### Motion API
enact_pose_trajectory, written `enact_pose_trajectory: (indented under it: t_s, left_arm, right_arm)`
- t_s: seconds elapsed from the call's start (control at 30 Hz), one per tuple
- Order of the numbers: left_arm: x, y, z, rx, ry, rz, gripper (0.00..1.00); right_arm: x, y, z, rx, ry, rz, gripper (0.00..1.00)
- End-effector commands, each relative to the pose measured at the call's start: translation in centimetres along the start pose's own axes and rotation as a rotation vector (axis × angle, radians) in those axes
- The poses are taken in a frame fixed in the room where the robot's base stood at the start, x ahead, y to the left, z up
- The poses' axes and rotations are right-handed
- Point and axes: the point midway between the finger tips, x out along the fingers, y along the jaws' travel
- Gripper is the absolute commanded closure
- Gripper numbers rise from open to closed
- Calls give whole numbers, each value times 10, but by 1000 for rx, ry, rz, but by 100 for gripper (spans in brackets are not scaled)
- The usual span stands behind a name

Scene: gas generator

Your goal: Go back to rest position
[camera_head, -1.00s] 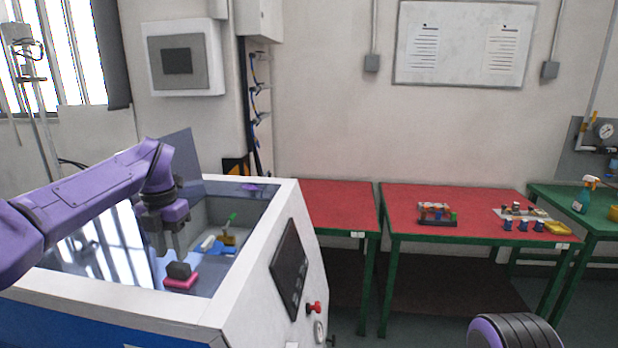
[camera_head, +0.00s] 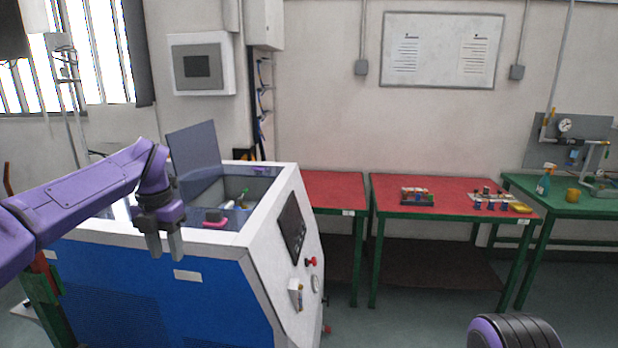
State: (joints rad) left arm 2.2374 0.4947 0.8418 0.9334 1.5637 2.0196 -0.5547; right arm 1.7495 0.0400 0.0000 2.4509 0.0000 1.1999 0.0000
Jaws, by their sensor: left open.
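My left gripper (camera_head: 164,246) hangs in front of the white and blue generator cabinet (camera_head: 262,232), pointing down. Its two grey fingers are apart with nothing between them. The cabinet's top is open, with a raised dark glass lid (camera_head: 194,152). Just behind the gripper, a dark block on a pink base (camera_head: 214,218) sits near the opening's front edge.
Red-topped tables (camera_head: 450,188) stand along the wall, holding a small rack (camera_head: 416,197) and several small parts. A green table (camera_head: 580,205) at the right holds a spray bottle (camera_head: 545,180). The floor (camera_head: 420,325) before the tables is clear.

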Motion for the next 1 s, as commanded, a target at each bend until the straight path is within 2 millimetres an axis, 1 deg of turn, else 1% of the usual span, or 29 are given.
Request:
enact_pose_trajectory:
  t_s: [0.07,0.13,0.27,0.37,0.47,0.57,0.67,0.77,0.8,0.87,0.9,0.97,1.0]
  left_arm:
    - [0,8,7,-18,-33,51,57]
    - [4,12,12,-8,-52,117,57]
    - [20,21,18,31,-69,264,57]
    - [36,27,21,88,-77,407,57]
    - [64,30,23,190,-75,577,57]
    - [99,30,24,328,-69,739,57]
    - [140,23,21,499,-61,878,57]
    - [191,10,12,717,-50,993,57]
    - [215,2,5,821,-45,1030,57]
    - [255,-10,-10,995,-37,1069,57]
    - [282,-19,-24,1113,-30,1082,57]
    - [319,-31,-47,1283,-20,1082,57]
    - [343,-39,-65,1389,-12,1069,57]
  right_arm:
    - [0,0,0,0,1,-1,57]
    - [0,0,-1,1,2,-1,57]
    - [0,-1,-1,1,2,-1,57]
    - [1,-1,0,1,2,-1,57]
    - [4,-1,1,1,2,-1,57]
    - [9,-1,3,0,1,-1,57]
    - [14,-2,5,0,1,-1,57]
    - [21,-2,8,0,1,-1,57]
    - [25,-3,10,0,1,-1,57]
    - [31,-3,12,0,1,-1,57]
    - [34,-4,14,0,1,-1,57]
    - [39,-4,16,0,1,-1,57]
    - [43,-4,17,0,1,-1,57]
